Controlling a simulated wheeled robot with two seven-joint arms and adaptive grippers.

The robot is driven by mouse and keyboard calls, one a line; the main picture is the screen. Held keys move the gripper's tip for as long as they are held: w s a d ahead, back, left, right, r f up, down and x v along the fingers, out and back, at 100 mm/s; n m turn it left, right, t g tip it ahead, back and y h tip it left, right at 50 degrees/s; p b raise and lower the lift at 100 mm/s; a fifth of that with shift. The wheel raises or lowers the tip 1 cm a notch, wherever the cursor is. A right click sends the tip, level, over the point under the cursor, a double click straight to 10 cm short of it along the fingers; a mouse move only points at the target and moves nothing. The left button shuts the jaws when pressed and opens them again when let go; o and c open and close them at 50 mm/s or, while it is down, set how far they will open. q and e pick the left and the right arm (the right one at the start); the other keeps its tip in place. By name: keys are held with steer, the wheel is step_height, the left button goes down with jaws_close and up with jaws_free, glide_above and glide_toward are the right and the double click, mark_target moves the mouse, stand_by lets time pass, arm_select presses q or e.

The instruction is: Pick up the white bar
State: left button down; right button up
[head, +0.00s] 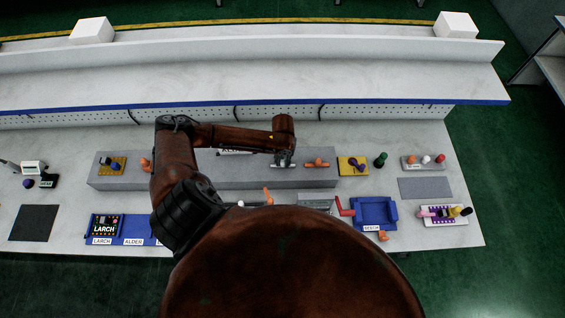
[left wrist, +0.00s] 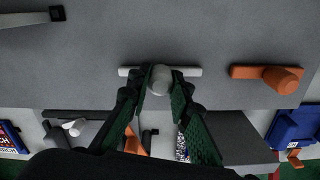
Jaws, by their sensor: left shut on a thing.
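The white bar (left wrist: 188,71) lies flat on the grey raised block, with a round pale knob (left wrist: 160,80) standing up at its middle. In the left wrist view, my left gripper (left wrist: 160,92) has one green-padded finger on each side of this knob and is shut on it. In the head view, my left gripper (head: 284,158) is over the grey block, and the white bar (head: 285,166) shows just below it. The bar still appears to rest on the block; any small gap beneath it cannot be told. My right gripper is not in view.
An orange bar with a knob (head: 316,164) lies just right of the white bar on the grey block (head: 230,176). A blue tray (head: 376,206) sits nearer. A white shelf with a blue edge runs behind.

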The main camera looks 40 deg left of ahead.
mark_target(284, 162)
arm_select(q)
steer(key=shift+r, duration=0.5)
steer(key=r, duration=0.2)
steer(key=shift+d+r+b, duration=0.2)
steer(key=shift+r+b, duration=0.1)
steer(key=s+d+r+b, duration=0.1)
steer(key=s+d+r, duration=0.1)
steer(key=d+r, duration=0.2)
steer(key=s+d+r+b, duration=0.2)
steer(key=d+r, duration=0.3)
steer(key=d, duration=0.3)
steer(key=shift+s+d+r, duration=0.2)
steer(key=shift+s+d, duration=0.05)
steer(key=shift+s, duration=0.55)
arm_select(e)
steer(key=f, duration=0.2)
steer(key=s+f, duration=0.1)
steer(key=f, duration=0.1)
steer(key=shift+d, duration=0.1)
